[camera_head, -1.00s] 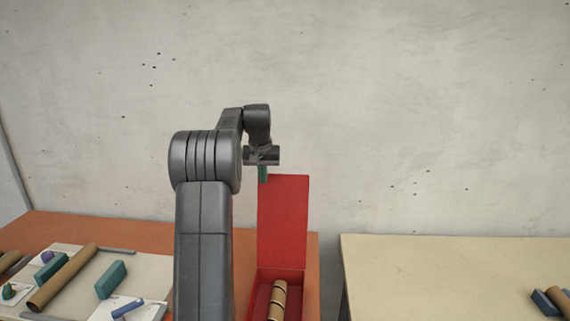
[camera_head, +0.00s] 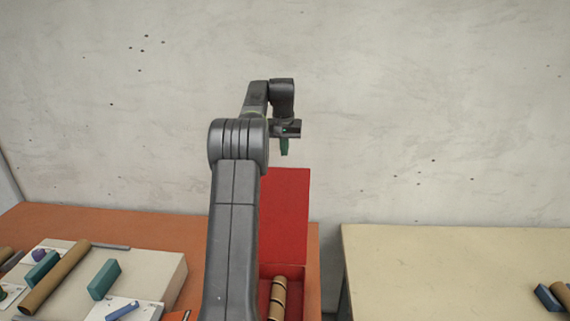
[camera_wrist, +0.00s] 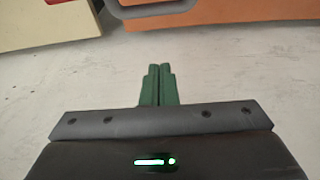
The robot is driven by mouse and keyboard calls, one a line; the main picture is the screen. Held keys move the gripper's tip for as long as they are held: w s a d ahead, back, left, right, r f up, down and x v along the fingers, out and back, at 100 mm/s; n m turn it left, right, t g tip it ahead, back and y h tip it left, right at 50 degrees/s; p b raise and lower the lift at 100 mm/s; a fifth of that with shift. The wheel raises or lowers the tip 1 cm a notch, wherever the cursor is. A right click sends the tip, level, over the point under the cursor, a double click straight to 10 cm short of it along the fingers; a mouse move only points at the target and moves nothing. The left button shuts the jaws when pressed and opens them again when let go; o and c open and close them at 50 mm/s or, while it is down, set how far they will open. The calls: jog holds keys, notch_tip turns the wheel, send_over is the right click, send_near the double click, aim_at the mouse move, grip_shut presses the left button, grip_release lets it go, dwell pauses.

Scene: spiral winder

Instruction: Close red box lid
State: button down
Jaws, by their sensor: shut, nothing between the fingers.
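The red box (camera_head: 309,293) stands on the orange table with its lid (camera_head: 287,215) raised upright at the back, so the box is open. Brown cardboard rolls (camera_head: 278,297) lie inside it. My gripper (camera_head: 284,150) shows just above the lid's top edge in the head view, its green fingers pointing down. I cannot tell whether it is in front of or behind the lid, and I see no clear contact. In the wrist view my gripper (camera_wrist: 160,68) has its two green fingers together with nothing between them. My arm hides the left part of the box and lid.
The orange table (camera_head: 150,228) carries a pale board (camera_head: 150,266) with a brown tube (camera_head: 55,278) and teal blocks (camera_head: 104,280). A cream table (camera_head: 440,265) stands to the right, across a gap. A bare grey wall (camera_head: 420,100) rises behind.

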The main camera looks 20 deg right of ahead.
jog(key=s+f, duration=0.1)
jog(key=a+f, duration=0.1)
jog(key=f, duration=0.1)
jog(key=s+f+p, duration=0.1)
jog(key=shift+s+a+f, duration=0.15)
jog(key=shift+s+a, duration=0.05)
jog(key=shift+s, duration=0.15)
jog(key=shift+s+b, duration=0.15)
jog(key=shift+b, duration=0.25)
